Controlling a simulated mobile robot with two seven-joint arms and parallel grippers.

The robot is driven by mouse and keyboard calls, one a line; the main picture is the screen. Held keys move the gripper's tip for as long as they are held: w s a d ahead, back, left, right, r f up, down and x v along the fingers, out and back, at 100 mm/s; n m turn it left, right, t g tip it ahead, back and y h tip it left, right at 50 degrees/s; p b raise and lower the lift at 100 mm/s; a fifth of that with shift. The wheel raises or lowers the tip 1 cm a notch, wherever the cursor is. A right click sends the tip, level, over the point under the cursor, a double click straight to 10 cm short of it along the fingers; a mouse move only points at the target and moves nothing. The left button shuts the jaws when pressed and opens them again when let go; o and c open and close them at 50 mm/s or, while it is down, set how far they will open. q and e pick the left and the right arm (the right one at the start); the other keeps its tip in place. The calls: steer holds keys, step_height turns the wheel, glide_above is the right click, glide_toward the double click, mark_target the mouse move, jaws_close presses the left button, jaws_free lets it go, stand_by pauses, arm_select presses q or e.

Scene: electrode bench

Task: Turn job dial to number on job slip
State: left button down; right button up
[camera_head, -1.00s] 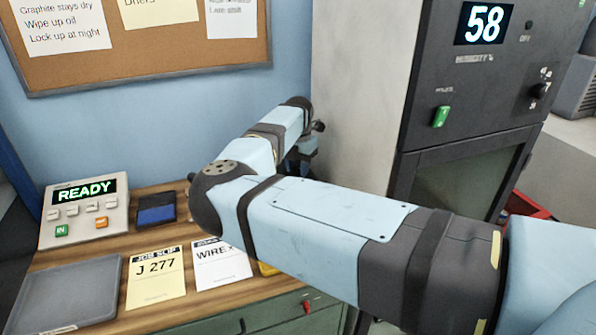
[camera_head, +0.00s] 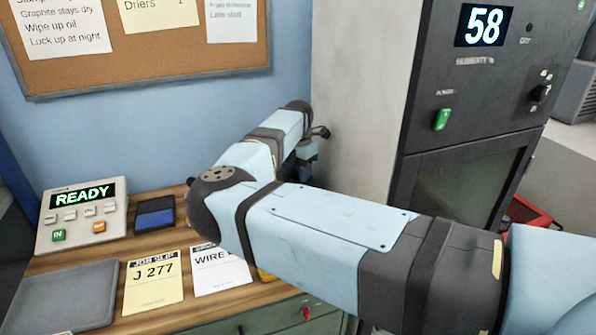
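The job slip (camera_head: 153,284) is a pale yellow card on the wooden bench at lower left, and it reads "J 277". A dark knob (camera_head: 538,93) with small marks around it is on the dark cabinet front at upper right. I cannot tell whether it is the job dial, and its setting is too small to read. My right gripper (camera_head: 312,150) is at the far end of my arm, by the cabinet's pale side, away from the slip and that knob. Its fingers are mostly hidden and too small to judge. My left gripper is not in view.
A console (camera_head: 82,213) shows "READY" beside a dark blue pad (camera_head: 155,217). A grey tray (camera_head: 62,295) and a white card (camera_head: 220,272), partly behind my arm, lie on the bench. The cabinet (camera_head: 361,80) bounds the right, with a display (camera_head: 484,25) reading 58.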

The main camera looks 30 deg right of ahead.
steer(key=shift+o, duration=1.3)
step_height(320, 180, up, 14)
steer(key=shift+p, duration=0.3)
